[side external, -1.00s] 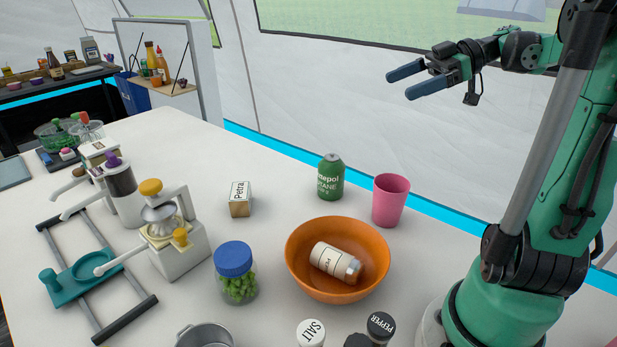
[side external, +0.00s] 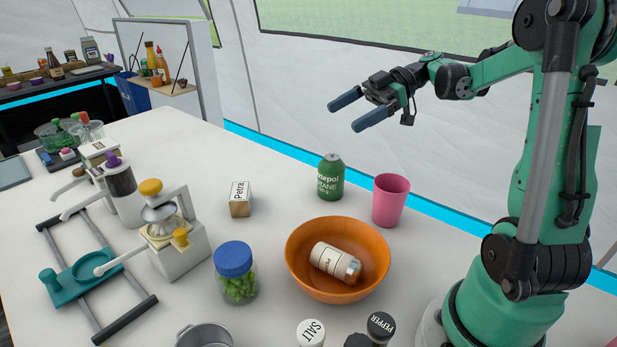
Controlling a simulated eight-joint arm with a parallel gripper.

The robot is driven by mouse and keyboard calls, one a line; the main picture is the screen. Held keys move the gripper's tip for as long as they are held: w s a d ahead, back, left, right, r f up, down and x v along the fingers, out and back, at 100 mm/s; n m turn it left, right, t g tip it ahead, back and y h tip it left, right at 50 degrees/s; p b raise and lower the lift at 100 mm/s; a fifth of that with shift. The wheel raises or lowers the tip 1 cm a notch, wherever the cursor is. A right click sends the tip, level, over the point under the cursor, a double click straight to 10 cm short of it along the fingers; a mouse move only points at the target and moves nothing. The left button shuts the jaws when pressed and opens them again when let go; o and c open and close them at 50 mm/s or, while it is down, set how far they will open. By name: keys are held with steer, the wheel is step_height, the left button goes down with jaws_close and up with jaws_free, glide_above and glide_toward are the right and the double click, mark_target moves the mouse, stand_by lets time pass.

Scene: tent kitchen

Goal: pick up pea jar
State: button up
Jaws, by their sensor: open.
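The pea jar (side external: 236,273) is a clear jar of green peas with a blue lid. It stands upright on the white table, left of the orange bowl. My gripper (side external: 344,113) is open and empty, high above the table's far side. It is up and to the right of the jar in the picture, well apart from it, with its two blue-grey fingers pointing left.
The orange bowl (side external: 303,278) holds a white-labelled bottle (side external: 334,262). A green can (side external: 331,178), a pink cup (side external: 389,200) and a small box (side external: 240,199) stand behind. A juicer (side external: 172,236) is left of the jar; a metal pot (side external: 205,336) and salt shaker (side external: 311,333) are in front.

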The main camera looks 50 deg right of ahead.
mark_target(235, 252)
steer(key=w+a+f+n+g, duration=0.1)
steer(key=a+f+n+g, duration=0.1)
steer(key=a+f, duration=0.3)
steer(key=w+a+f+n+g+y, duration=0.1)
steer(key=a+f, duration=0.4)
steer(key=a, duration=0.7)
steer(key=w+a+f+n+g, duration=0.1)
steer(key=a+f+n+g, duration=0.3)
steer(key=a, duration=0.4)
steer(key=shift+a+f+g+y, duration=0.15)
steer(key=shift+f+g+y, duration=0.2)
steer(key=shift+f, duration=0.2)
steer(key=shift+a+f, duration=0.25)
steer(key=shift+a, duration=0.3)
steer(key=shift+c, duration=0.2)
steer(key=c, duration=1.4)
